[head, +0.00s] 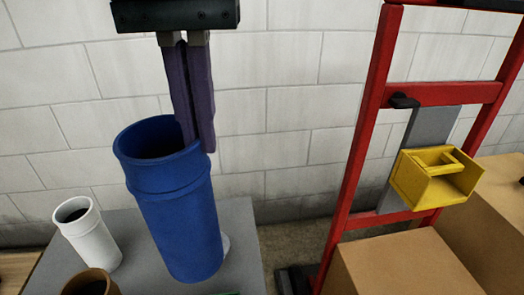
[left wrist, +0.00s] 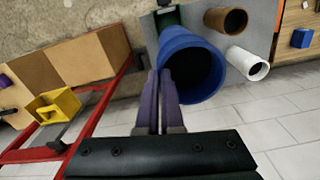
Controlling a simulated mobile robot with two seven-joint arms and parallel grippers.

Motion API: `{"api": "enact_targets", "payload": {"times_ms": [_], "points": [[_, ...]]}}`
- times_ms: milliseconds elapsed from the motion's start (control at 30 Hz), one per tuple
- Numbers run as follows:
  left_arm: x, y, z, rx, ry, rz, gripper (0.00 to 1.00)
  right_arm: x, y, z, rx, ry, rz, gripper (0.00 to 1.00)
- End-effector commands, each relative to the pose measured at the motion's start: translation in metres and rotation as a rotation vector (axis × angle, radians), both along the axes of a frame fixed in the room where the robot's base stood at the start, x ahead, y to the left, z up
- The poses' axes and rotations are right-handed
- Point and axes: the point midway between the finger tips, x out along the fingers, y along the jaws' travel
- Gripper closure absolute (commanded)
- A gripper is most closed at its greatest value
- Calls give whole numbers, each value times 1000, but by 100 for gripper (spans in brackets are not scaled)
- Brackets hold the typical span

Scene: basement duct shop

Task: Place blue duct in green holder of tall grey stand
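The blue duct (head: 180,220) is a wide, open-topped tube, leaning slightly in the head view. My left gripper (head: 199,143) comes down from above with its two purple fingers close together on the duct's right rim, one inside the mouth and one outside. The left wrist view also shows the duct (left wrist: 190,65) at the fingertips. Green parts show at the bottom edge of the head view (head: 226,293) and behind the duct in the left wrist view (left wrist: 168,18); the duct largely hides them. I cannot tell whether the duct's bottom touches anything. My right gripper is out of view.
A grey surface (head: 245,215) bears a white tube (head: 88,235) and a brown tube (head: 90,284) left of the duct. At right stands a red frame (head: 362,130) with a yellow holder (head: 415,180) on a grey plate, near cardboard boxes (head: 400,262). A block wall is behind.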

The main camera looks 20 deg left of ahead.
Motion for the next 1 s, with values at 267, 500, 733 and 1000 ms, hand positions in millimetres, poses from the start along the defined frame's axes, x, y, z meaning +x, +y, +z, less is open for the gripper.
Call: {"api": "enact_targets", "payload": {"times_ms": [267,500,733,1000], "points": [[-3,0,-66,-2,10,134,100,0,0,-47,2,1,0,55],[-4,1,-115,2,14,153,100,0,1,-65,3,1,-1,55],[-4,1,-184,2,14,151,100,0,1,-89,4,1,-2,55],[-3,1,-224,1,9,149,100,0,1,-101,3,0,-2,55]]}}
